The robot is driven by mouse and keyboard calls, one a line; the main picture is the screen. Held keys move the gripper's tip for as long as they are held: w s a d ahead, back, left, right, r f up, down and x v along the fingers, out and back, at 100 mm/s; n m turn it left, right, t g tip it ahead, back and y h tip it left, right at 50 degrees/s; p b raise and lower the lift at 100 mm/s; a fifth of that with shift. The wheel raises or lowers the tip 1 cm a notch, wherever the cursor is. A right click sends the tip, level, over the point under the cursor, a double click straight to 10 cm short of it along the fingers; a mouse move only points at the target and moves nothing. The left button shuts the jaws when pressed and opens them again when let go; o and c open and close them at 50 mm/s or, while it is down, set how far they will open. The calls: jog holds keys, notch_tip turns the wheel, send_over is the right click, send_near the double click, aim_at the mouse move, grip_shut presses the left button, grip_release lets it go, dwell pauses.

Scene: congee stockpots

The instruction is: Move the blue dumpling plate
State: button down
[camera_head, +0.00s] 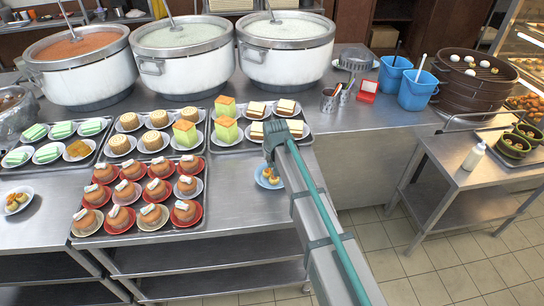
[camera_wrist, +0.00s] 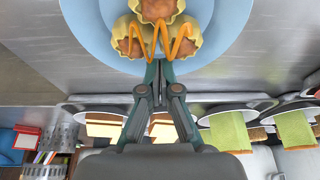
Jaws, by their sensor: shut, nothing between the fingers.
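The blue dumpling plate (camera_head: 262,183) lies on the steel counter, just in front of the tray of sandwiches. It carries a few yellow dumplings with an orange zigzag of sauce. In the wrist view the plate (camera_wrist: 92,32) fills the top of the picture, with the dumplings (camera_wrist: 160,35) near its middle. My gripper (camera_wrist: 158,70) is shut and empty, its fingertips overlapping the plate's edge in that view. I cannot tell whether they touch it. In the head view my gripper (camera_head: 272,152) is over the plate's far side, and my arm hides part of its right side.
Trays of cakes (camera_head: 137,200), sandwiches (camera_head: 257,110) and green pastries (camera_head: 60,140) crowd the counter's left. Large stockpots (camera_head: 285,65) stand behind. Blue containers (camera_head: 416,92) and a steamer (camera_head: 470,90) are at right. Bare counter (camera_head: 235,205) lies left of the plate.

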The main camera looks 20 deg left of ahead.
aim_at(276, 188)
jog(key=shift+w+a+f, duration=0.1)
jog(key=shift+f, duration=0.35)
jog(key=s+d, duration=0.2)
jog(key=s, duration=0.1)
jog(key=s+d+b, duration=0.1)
jog(key=s, duration=0.2)
jog(key=s+d, duration=0.2)
jog(key=s, duration=0.2)
jog(key=shift+d, duration=0.3)
jog(key=shift+w, duration=0.1)
jog(key=shift+r, duration=0.15)
